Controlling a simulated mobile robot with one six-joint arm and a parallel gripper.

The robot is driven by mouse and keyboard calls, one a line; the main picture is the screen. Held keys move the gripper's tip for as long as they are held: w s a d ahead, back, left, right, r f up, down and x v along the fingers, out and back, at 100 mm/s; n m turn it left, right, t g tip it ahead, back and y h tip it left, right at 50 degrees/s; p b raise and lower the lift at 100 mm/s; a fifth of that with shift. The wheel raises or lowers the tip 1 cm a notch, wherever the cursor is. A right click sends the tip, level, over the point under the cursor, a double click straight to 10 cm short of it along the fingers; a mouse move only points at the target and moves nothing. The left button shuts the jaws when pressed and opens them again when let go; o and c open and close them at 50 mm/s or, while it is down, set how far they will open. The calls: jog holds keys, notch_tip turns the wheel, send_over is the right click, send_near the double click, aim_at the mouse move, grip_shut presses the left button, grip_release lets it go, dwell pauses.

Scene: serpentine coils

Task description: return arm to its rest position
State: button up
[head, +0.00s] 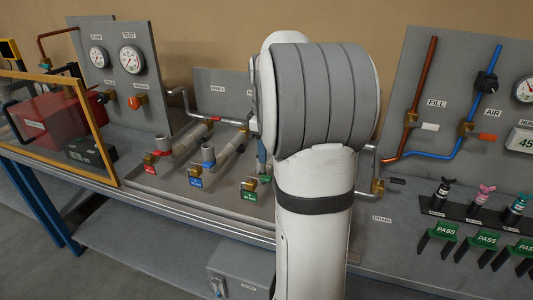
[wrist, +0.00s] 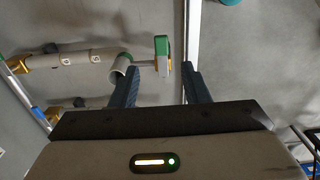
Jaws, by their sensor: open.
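My gripper (wrist: 160,85) shows in the wrist view with its two dark fingers apart and nothing between them. Beyond the fingertips is a grey pipe end (wrist: 119,72) with a green-topped valve or tag (wrist: 162,48) beside it; the left finger overlaps the pipe area in the picture, and I cannot tell whether they touch. In the head view my arm stands upright in the middle and hides the gripper and part of the bench behind it.
The bench (head: 215,214) carries pipes with red (head: 150,158), blue (head: 195,181) and green (head: 249,184) tags. Gauges (head: 131,59) stand on a panel at left, with an orange-framed screen (head: 112,145) in front. Green PASS tags (head: 444,231) and small valves (head: 480,193) are at right.

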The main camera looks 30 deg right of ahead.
dwell(0.4)
jog(key=s+a+f+m+t, duration=0.3)
jog(key=s+a+m, duration=0.4)
jog(key=s+a, duration=1.1)
jog(key=shift+s+a+f+m, duration=0.35)
jog(key=shift+a+f, duration=0.3)
jog(key=shift+a, duration=0.6)
jog(key=shift+c, duration=0.6)
